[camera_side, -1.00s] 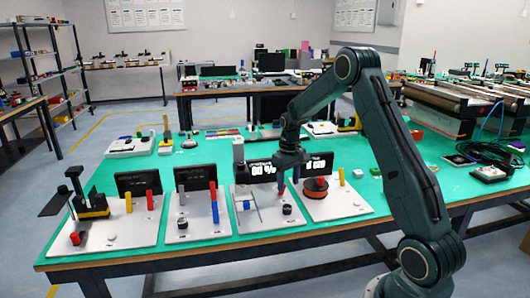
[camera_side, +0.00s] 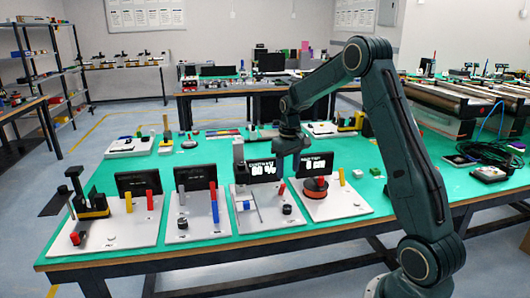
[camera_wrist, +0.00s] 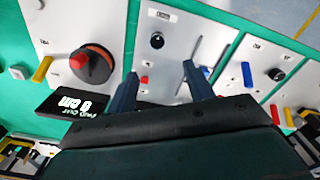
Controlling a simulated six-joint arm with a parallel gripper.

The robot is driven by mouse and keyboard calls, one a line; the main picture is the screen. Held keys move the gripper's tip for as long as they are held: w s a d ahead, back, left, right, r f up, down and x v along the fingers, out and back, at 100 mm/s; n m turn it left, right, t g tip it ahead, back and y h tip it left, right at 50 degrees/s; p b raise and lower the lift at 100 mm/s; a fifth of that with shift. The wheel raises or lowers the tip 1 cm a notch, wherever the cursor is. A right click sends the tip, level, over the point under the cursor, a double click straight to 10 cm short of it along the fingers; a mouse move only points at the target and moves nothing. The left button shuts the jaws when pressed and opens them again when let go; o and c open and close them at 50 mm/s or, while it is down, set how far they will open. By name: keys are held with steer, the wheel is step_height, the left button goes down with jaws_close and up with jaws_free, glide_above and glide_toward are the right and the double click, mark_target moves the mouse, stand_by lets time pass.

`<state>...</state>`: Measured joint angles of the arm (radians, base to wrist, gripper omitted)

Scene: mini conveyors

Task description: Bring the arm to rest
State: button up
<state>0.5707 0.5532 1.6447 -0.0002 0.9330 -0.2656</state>
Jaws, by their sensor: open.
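Screens reading "60 %" (camera_side: 264,170) and "0 cm" (camera_side: 315,165) stand behind the panels. Two more panels with pegs and a black and yellow device (camera_side: 92,203) fill the table's left. Cables (camera_side: 488,152) lie at the far right.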

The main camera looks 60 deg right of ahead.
steer(key=s+a+r+n+t, duration=0.1)
steer(key=s+a+r, duration=0.3)
steer(key=a+r, duration=0.35)
steer(key=s+a+r+n+t, duration=0.1)
steer(key=s+a+r, duration=0.3)
steer(key=a+r, duration=0.4)
steer(key=s+a+t, duration=0.1)
steer(key=s+a, duration=0.4)
steer(key=s, duration=0.2)
steer(key=s+a+n+t, duration=0.1)
steer(key=s+a+t, duration=0.1)
steer(key=s+a, duration=0.4)
steer(key=shift+s+f, duration=0.35)
steer(key=shift+s, duration=0.9)
steer(key=shift+w, duration=0.1)
